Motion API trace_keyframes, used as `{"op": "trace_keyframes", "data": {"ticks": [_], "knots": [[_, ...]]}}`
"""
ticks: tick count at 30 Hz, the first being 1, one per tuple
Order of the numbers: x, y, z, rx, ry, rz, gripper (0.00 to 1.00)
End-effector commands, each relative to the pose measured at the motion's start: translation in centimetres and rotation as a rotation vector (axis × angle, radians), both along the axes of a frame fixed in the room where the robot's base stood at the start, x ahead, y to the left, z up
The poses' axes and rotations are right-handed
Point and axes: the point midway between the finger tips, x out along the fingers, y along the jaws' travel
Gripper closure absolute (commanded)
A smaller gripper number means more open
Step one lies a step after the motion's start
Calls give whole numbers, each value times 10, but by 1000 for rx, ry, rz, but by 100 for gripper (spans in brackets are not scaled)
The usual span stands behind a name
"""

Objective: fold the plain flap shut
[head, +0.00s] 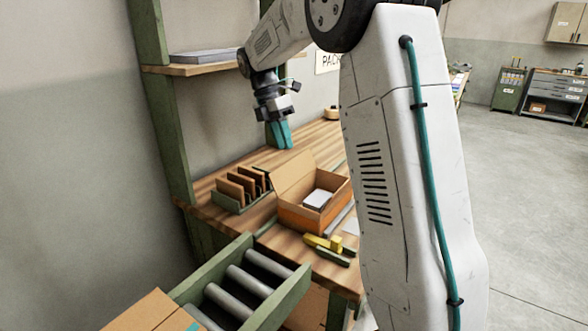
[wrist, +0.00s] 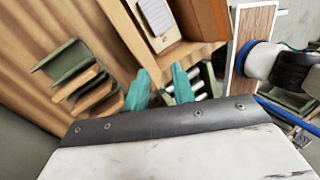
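An open cardboard box (head: 302,217) stands on the wooden bench, with a white pad-like item (head: 318,199) inside. A plain brown flap (head: 292,174) stands raised along its left side. In the wrist view the box (wrist: 127,28) is at the top, with the white item (wrist: 156,20) in it and a brown-orange panel (wrist: 203,20) at its right; I cannot tell if this panel is a flap or a wall. My gripper (head: 287,148) points down above the bench behind the box, apart from the flap. Its teal fingers (wrist: 161,70) are apart with nothing between them.
A green rack (head: 227,203) holding brown pieces stands left of the box. A yellow tool (head: 322,242) lies in front of it. A roller conveyor (head: 240,285) is at the near left. A green post (head: 168,130) and shelf (head: 190,69) rise at the bench's left end.

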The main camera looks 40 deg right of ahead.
Motion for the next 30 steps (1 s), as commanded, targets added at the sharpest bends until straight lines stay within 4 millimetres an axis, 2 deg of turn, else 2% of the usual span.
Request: {"op": "trace_keyframes", "data": {"ticks": [1, 3, 9, 14, 24, 30], "knots": [[13, -10, -12, 20, 33, 56, 75], [25, -20, -22, 44, 63, 125, 75], [39, -33, -38, 83, 106, 223, 75], [34, -36, -54, 87, 111, 232, 75], [13, -43, -100, 86, 110, 231, 75], [10, -44, -108, 85, 108, 231, 75]]}}
